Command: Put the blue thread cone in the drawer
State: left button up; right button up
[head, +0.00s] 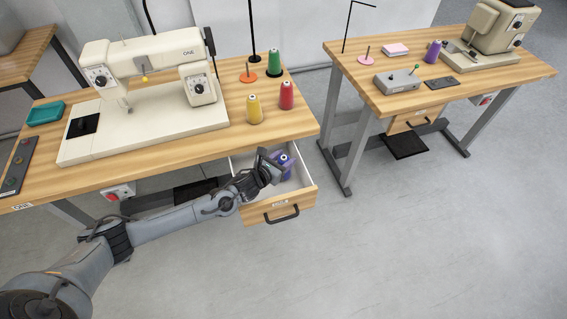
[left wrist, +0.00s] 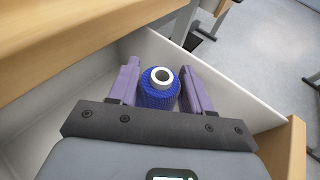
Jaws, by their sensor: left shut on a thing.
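The blue thread cone (left wrist: 159,89) stands between the two purple fingers of my left gripper (left wrist: 160,86) in the left wrist view, its pale top ring facing the camera. The left gripper (head: 279,163) is shut on the cone (head: 287,166), within the outline of the open drawer in the head view. The drawer (head: 301,192) is pulled out under the near table, with white inner walls (left wrist: 250,101) and a black handle. Whether the cone touches the drawer floor cannot be told. My right gripper is not in view.
The near table (head: 215,152) carries a sewing machine (head: 150,80) and yellow (head: 254,109), red (head: 286,95) and green (head: 274,62) cones. The table edge overhangs the back of the drawer. A second table (head: 440,85) stands right, across clear floor.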

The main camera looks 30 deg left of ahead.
pick_arm(q)
jog(key=shift+f, duration=0.6)
jog(key=shift+f, duration=0.15)
jog(key=o, duration=1.1)
jog(key=shift+o, duration=0.2)
